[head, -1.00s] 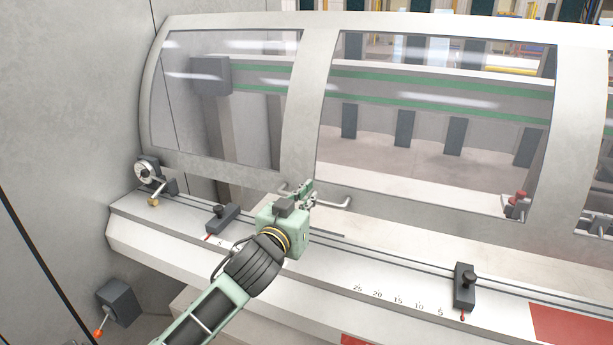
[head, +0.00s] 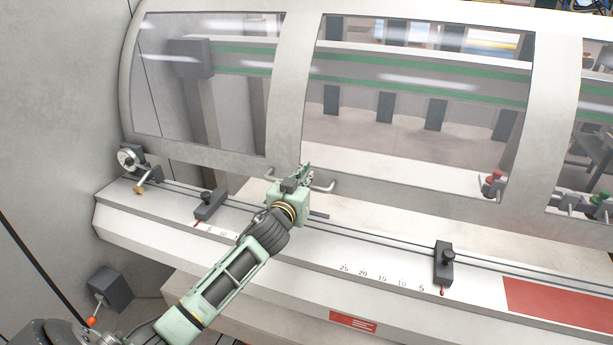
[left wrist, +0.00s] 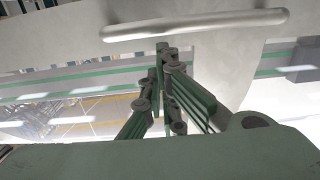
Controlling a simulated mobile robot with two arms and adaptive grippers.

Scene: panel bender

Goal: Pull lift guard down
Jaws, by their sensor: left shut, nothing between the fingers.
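The lift guard (head: 290,90) is a light grey curved frame with clear windows, standing above the machine's front bed. Its bar handle (head: 325,187) runs along the lower edge and is partly hidden behind my left gripper. The handle also shows at the top of the left wrist view (left wrist: 195,23). My left gripper (head: 305,172) is shut and empty, in front of the guard's lower frame at the handle. In the left wrist view its fingertips (left wrist: 165,52) lie just below the bar in the picture; I cannot tell whether they touch it. My right gripper is not in view.
The bed (head: 290,250) carries a scale, a left stop block (head: 209,204) and a right stop block (head: 443,262). A round-knobbed clamp (head: 132,162) sits at the bed's left end. A grey wall (head: 55,120) closes the left side.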

